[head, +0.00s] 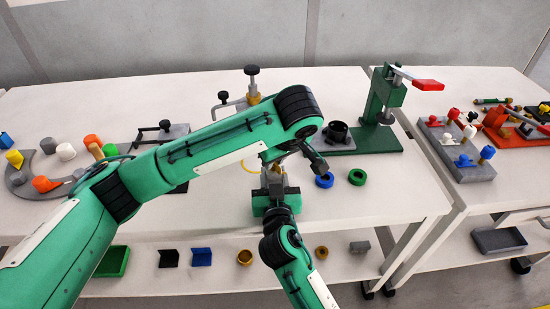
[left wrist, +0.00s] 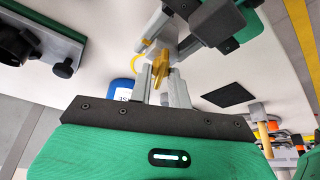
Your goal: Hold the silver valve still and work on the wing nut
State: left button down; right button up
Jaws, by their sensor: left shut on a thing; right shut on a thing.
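The brass wing nut (left wrist: 160,70) shows in the left wrist view, between the pale fingers of my left gripper (left wrist: 161,88), which is shut on it. In the head view my right gripper (head: 273,188) comes up from below at the front middle of the table. My left arm and wrist cover most of the valve and nut there, so the contact points are hidden.
Several coloured parts and a grey curved fixture (head: 20,178) are at the left.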

pick_arm(q)
jog(key=c, duration=1.3)
grip_release()
jog(key=v, duration=1.2)
pick_arm(e)
jog(key=o, duration=1.2)
